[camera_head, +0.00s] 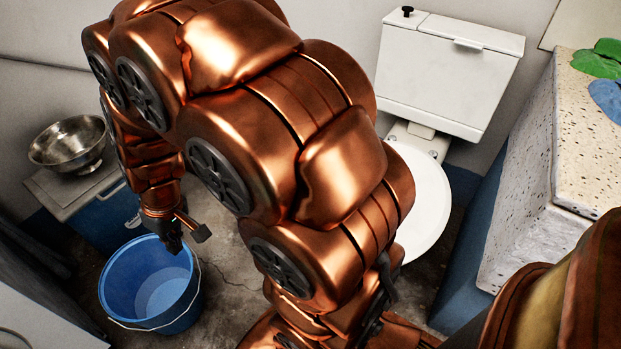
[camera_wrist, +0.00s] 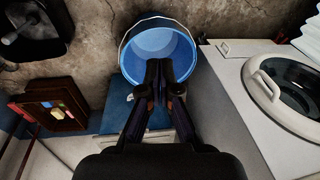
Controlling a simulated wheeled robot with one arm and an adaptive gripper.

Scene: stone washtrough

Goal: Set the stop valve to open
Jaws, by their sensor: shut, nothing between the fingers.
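I cannot make out a stop valve in either view; my copper arm hides much of the middle of the head view. My gripper (camera_wrist: 158,82) is shut and empty in the wrist view, its dark fingers together in front of the blue bucket (camera_wrist: 158,30). In the head view my gripper (camera_head: 184,238) points down near the bucket's (camera_head: 112,284) upper right rim. I cannot tell whether it touches the rim.
A steel bowl (camera_head: 68,143) sits on a blue cooler (camera_head: 110,222) at left. A white toilet (camera_head: 448,75) stands behind my arm, with a speckled stone trough (camera_head: 530,245) at right. The wrist view shows a washing machine (camera_wrist: 240,105) and wooden crate (camera_wrist: 68,122).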

